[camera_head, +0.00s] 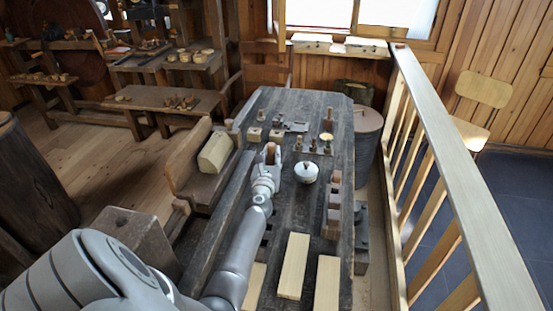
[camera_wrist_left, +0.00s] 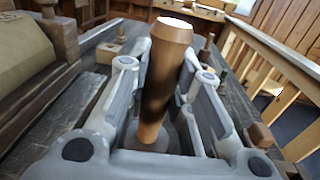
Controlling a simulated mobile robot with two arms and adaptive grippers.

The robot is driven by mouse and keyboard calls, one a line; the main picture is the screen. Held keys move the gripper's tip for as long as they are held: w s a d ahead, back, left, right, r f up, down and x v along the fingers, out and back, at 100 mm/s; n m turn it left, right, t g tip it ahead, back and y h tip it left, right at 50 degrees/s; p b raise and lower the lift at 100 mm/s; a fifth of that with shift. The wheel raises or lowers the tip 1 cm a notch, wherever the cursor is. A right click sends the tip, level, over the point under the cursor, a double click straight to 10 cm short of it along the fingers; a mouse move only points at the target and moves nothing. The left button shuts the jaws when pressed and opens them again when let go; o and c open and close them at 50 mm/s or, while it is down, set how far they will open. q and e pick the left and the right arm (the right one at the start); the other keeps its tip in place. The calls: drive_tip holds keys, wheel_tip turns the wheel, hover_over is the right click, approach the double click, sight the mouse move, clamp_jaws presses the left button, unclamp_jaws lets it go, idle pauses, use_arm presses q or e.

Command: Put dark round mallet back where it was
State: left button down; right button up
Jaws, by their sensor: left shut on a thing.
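The dark round mallet (camera_wrist_left: 165,75) shows in the left wrist view as a brown turned wooden piece with a flared top, standing slightly tilted between my fingers. My left gripper (camera_wrist_left: 158,100) is shut on it. In the head view my left gripper (camera_head: 267,165) is over the middle of the dark workbench (camera_head: 285,108), with the brown top of the mallet (camera_head: 270,153) showing between the fingers. The mallet's lower end is partly hidden by the gripper, and I cannot tell whether it touches the bench. My right gripper is not in view.
A white round lidded pot (camera_head: 306,172) stands close right of my left gripper. Small turned pieces on a strip (camera_head: 313,150) are behind it. A row of brown blocks (camera_head: 333,205) lines the right side. Pale boards (camera_head: 293,265) lie in front. A wooden railing (camera_head: 440,140) runs along the right.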

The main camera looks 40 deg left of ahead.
use_arm(q)
drive_tip(key=shift+s+a+r, duration=0.1)
drive_tip(key=shift+s+a, duration=0.05)
drive_tip(key=shift+s, duration=0.05)
drive_tip(key=shift+s+a, duration=0.2)
drive_tip(key=shift+a, duration=0.05)
drive_tip(key=c, duration=1.3)
unclamp_jaws()
drive_tip(key=shift+f, duration=0.2)
drive_tip(key=shift+w, duration=0.1)
drive_tip(key=shift+r, duration=0.2)
drive_tip(key=shift+s+d+f, duration=0.1)
drive_tip(key=shift+s, duration=0.2)
drive_tip(key=p+v, duration=0.1)
drive_tip(key=v, duration=1)
drive_tip(key=shift+s+d, duration=0.2)
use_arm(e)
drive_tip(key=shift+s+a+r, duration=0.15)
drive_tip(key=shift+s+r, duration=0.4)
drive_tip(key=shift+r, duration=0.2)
